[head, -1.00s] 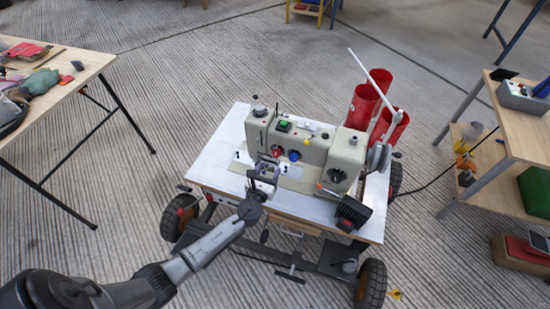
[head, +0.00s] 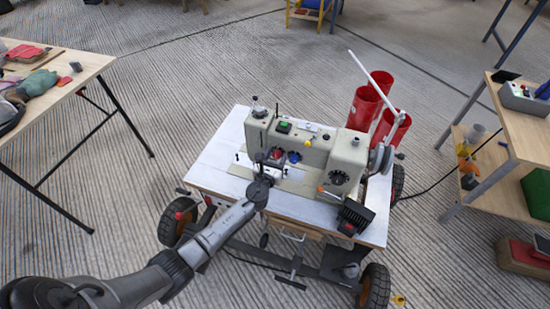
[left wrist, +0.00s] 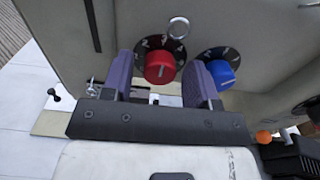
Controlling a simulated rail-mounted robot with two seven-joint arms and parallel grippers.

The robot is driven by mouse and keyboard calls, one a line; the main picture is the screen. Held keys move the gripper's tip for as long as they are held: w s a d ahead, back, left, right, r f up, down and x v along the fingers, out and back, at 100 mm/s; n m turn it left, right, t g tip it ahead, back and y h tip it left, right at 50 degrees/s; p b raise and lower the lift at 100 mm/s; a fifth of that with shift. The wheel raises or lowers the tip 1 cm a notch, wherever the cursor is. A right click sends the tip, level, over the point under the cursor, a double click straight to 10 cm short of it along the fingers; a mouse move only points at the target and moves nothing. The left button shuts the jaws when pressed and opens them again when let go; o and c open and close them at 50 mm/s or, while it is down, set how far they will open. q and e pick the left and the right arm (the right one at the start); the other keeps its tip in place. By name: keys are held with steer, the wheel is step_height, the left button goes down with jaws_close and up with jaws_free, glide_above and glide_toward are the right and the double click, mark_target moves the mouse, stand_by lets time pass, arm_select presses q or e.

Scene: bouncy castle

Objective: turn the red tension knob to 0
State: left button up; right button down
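The red tension knob (left wrist: 159,67) sits on a black numbered dial on the front of the cream sewing machine (head: 318,148). It also shows in the head view (head: 277,153), just beyond my left gripper. My left gripper (left wrist: 160,72) is open, its two purple-padded fingers on either side of the red knob with gaps on both sides. It does not grip the knob. A pale mark shows on the knob's face, but the number it points to is unclear. A blue knob (left wrist: 223,74) is close by, partly behind the right finger. My right gripper is not in view.
The machine stands on a white-topped wheeled cart (head: 215,165). Red cylinders (head: 365,105) stand behind it. A black motor-like box (head: 355,215) is at the cart's front right. Tables stand left and right.

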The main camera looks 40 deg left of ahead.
arm_select(q)
steer(key=c, duration=0.8)
steer(key=shift+n, duration=0.3)
